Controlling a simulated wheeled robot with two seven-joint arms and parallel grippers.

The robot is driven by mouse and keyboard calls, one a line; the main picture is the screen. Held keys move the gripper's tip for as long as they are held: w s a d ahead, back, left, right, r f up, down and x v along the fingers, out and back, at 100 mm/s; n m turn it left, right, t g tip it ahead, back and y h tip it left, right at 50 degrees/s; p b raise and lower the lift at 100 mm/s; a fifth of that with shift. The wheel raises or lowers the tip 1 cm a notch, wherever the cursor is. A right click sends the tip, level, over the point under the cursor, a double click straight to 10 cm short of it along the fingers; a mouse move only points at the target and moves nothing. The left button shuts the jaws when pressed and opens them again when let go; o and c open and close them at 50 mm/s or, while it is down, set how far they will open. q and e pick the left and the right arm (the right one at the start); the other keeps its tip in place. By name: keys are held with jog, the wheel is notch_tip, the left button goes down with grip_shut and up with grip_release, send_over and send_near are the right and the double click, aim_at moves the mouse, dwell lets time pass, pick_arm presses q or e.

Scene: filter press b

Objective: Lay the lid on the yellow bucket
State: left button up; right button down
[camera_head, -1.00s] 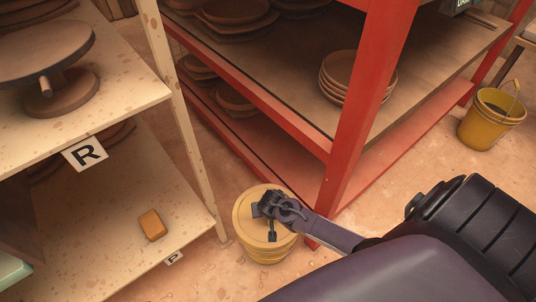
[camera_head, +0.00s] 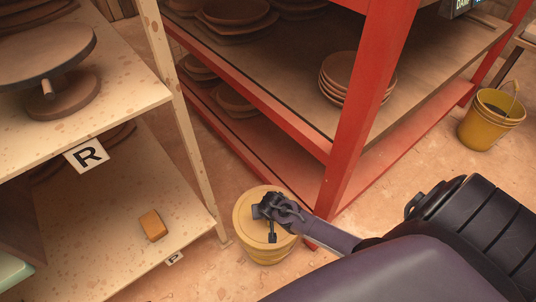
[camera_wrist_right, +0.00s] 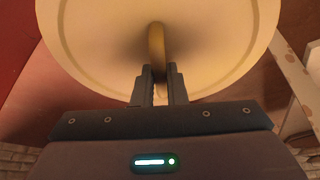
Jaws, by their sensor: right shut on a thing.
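A yellow bucket (camera_head: 268,254) stands on the floor between the cream shelf and the red rack in the head view. The round yellow lid (camera_head: 247,211) is over its top and covers the mouth; whether it is fully seated I cannot tell. My right gripper (camera_head: 268,212) is above the lid, coming in from the right. In the right wrist view the lid (camera_wrist_right: 100,45) fills the top, and my right gripper (camera_wrist_right: 159,78) is shut on its upright handle (camera_wrist_right: 156,45). My left gripper is not in view.
A second yellow bucket (camera_head: 480,130), open with a wire handle, stands at the right. The red rack's post (camera_head: 355,110) is close to the right of the lidded bucket. The cream shelf (camera_head: 110,250), with an orange block (camera_head: 153,225) on it, is at the left.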

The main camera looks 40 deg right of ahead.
jog(key=c, duration=0.9)
grip_release()
